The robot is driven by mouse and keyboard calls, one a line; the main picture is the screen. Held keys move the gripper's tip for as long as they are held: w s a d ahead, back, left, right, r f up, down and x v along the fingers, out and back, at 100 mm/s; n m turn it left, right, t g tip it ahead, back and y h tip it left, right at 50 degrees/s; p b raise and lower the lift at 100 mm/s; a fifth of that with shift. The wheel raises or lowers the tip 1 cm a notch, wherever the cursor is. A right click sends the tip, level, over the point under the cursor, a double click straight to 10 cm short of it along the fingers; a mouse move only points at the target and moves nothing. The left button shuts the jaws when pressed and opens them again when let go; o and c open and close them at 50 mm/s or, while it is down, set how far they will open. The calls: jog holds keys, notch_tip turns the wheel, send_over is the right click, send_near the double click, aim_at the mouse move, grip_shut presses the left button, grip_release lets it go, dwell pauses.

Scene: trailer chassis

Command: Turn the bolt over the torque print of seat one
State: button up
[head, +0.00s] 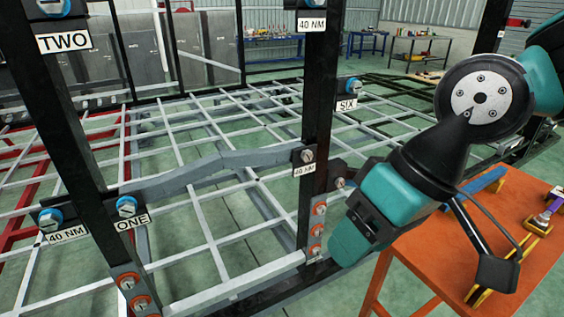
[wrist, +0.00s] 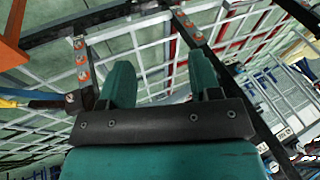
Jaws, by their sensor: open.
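The ONE print (head: 132,221) is on the left black post in the head view, with a blue-collared bolt (head: 127,206) just above it. A 40 NM print (head: 67,235) lies left of it, with another blue-collared bolt (head: 50,219) above it. My gripper (wrist: 162,78) is open and empty in the wrist view, its two teal fingers apart. In the head view it is at the right, near the right post's lower end, well away from both bolts. The wrist view does not clearly show these bolts or their prints.
More prints read TWO (head: 64,40), SIX (head: 347,105) and 40 NM (head: 304,170). Orange-collared bolts (head: 319,209) line the right post. A grey bar (head: 225,162) joins the posts. An orange table (head: 432,240) with tools stands at the right, below my arm.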

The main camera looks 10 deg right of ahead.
jog(key=w+f+m+t+y+b, duration=0.2)
jog(key=w+f+m+t+b, duration=0.1)
jog(key=w+f+m+b, duration=0.35)
jog(key=m+t+h+b, duration=0.1)
jog(key=m+t+b, duration=0.9)
jog(key=m, duration=1.5)
send_near(308, 157)
jog(key=w+a+t+p, duration=0.1)
jog(key=w+p, duration=0.1)
jog(key=p, duration=0.2)
jog(key=w+a+f+t+p, duration=0.1)
jog(key=w+p, duration=0.1)
jog(key=p, duration=0.3)
jog(key=w+a+t+p, duration=0.1)
jog(key=w+p, duration=0.1)
jog(key=p, duration=0.3)
jog(key=shift+w+f, duration=0.25)
jog(key=shift+f, duration=0.15)
jog(key=shift+w+a+f+p, duration=0.25)
jog(key=shift+w+f+p, duration=0.05)
jog(key=shift+w+p, duration=0.45)
